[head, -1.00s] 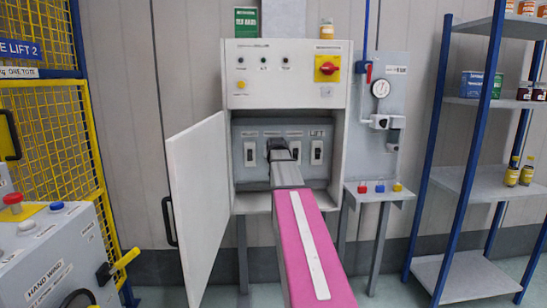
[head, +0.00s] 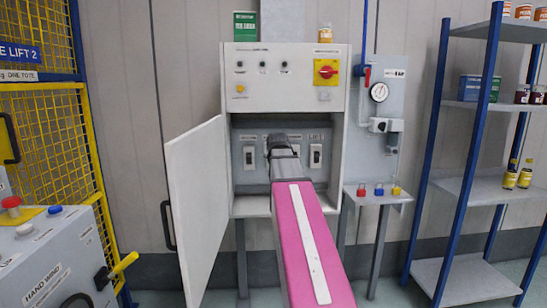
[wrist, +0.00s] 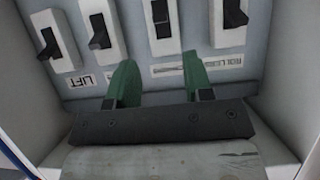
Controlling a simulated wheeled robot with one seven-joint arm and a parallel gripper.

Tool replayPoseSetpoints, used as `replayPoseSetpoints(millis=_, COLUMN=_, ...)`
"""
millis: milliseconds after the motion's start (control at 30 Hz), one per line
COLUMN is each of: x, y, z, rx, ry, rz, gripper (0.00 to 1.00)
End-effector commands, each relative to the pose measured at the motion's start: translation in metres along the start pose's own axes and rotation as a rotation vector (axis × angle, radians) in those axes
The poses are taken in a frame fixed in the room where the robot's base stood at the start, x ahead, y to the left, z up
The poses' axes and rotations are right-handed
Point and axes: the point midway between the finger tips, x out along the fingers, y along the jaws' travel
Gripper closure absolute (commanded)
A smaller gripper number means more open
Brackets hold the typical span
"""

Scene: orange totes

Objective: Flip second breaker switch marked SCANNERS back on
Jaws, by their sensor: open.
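The breaker panel (head: 240,177) sits in an open cabinet, with a row of switches. In the head view, the leftmost switch (head: 249,156) and the LIFT switch (head: 316,155) show clearly; my arm covers much of the middle. In the wrist view, which is upside down, the second switch from the right (wrist: 162,22) is the SCANNERS position by order; its label is not readable. Its lever looks different from the neighbouring levers. My gripper (wrist: 160,76) is open and empty, its green fingers apart, in front of the label strip near that switch. Contact cannot be told.
The cabinet door (head: 198,210) stands open on the left. The cabinet's side walls closely frame the panel. A red rotary switch (head: 327,71) is above.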

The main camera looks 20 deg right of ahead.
Motion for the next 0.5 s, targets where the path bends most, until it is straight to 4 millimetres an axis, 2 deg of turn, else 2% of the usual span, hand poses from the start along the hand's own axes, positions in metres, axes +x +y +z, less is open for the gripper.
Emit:
replayPoseSetpoints(millis=333, x=0.000, y=0.001, z=0.001, rx=0.002, ry=0.008, rz=0.004, gripper=0.53)
replayPoseSetpoints(millis=500, x=0.008, y=0.006, z=0.014, rx=0.014, ry=0.099, rz=0.040, gripper=0.53)
